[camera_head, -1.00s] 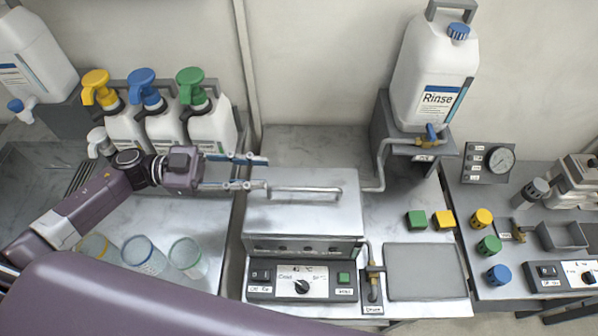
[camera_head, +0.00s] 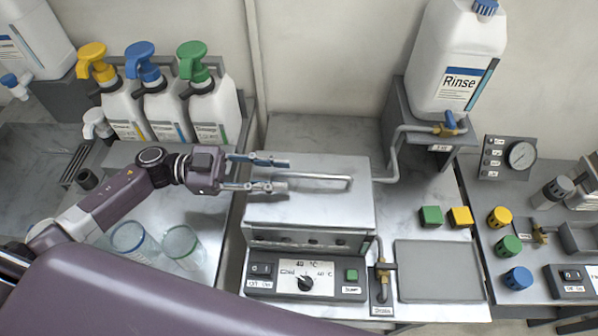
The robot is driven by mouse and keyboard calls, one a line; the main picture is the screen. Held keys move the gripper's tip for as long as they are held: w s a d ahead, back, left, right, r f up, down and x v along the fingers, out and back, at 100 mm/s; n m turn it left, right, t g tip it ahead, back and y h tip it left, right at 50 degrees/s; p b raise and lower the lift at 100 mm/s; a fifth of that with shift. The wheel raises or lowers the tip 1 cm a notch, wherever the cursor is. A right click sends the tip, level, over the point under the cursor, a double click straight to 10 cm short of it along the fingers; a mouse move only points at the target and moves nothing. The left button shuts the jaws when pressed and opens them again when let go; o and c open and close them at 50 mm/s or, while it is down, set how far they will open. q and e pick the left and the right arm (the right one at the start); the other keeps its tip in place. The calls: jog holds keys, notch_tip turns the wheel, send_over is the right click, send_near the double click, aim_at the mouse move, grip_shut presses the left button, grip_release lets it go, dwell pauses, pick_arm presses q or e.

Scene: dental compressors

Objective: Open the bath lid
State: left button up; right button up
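The bath (camera_head: 310,240) is a metal box in the middle of the table with a control panel on its front. Its flat metal lid (camera_head: 305,207) is shut and carries a long bar handle (camera_head: 335,178) along its top. My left gripper (camera_head: 287,174) comes in from the left and is open, with its two fingers apart. The fingertips are over the left end of the handle as seen from above; I cannot tell whether they touch it. A large purple part of my arm fills the bottom left. My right gripper is not in view.
Pump bottles (camera_head: 165,108) with yellow, blue and green heads stand at the back left. Clear beakers (camera_head: 182,246) stand front left. A Rinse canister (camera_head: 455,65) sits on a stand behind the bath, its pipe (camera_head: 393,155) close to the lid's right side. Green and yellow blocks (camera_head: 431,216) lie right.

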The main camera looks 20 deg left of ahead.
aim_at(300, 174)
pick_arm(q)
jog(key=d, duration=0.2)
jog(key=w+d+p, duration=0.1)
jog(key=d, duration=0.2)
grip_shut()
dwell(0.3)
